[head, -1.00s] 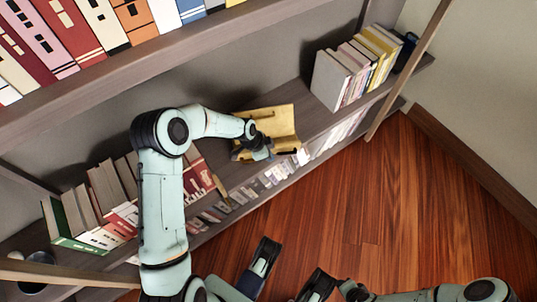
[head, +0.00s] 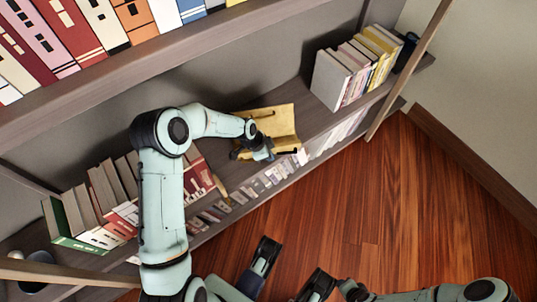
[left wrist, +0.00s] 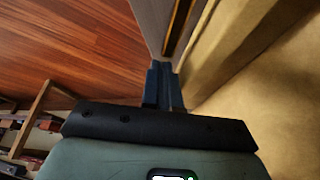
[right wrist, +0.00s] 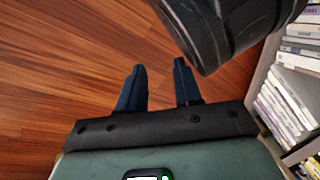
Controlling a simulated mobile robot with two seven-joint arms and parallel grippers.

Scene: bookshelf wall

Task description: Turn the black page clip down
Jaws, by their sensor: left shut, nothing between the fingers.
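A yellowish wooden book stand (head: 284,122) sits on the shelf board in the head view. A dark slot or bar shows on its upper face. My left gripper (head: 264,156) is shut and empty, at the stand's lower front part. In the left wrist view its closed fingertips (left wrist: 165,75) are beside the stand's wooden face (left wrist: 270,95). A small dark piece shows just left of the left gripper in the head view. I cannot tell whether it is the black page clip or part of my gripper. My right gripper (right wrist: 160,85) is open and empty above the floor, away from the stand.
Light-coloured books (head: 350,70) stand right of the book stand. Red, white and green books (head: 100,205) stand to its left. A lower row of books is below the board. An upper shelf (head: 130,75) overhangs at the left. The wooden floor (head: 380,190) is clear.

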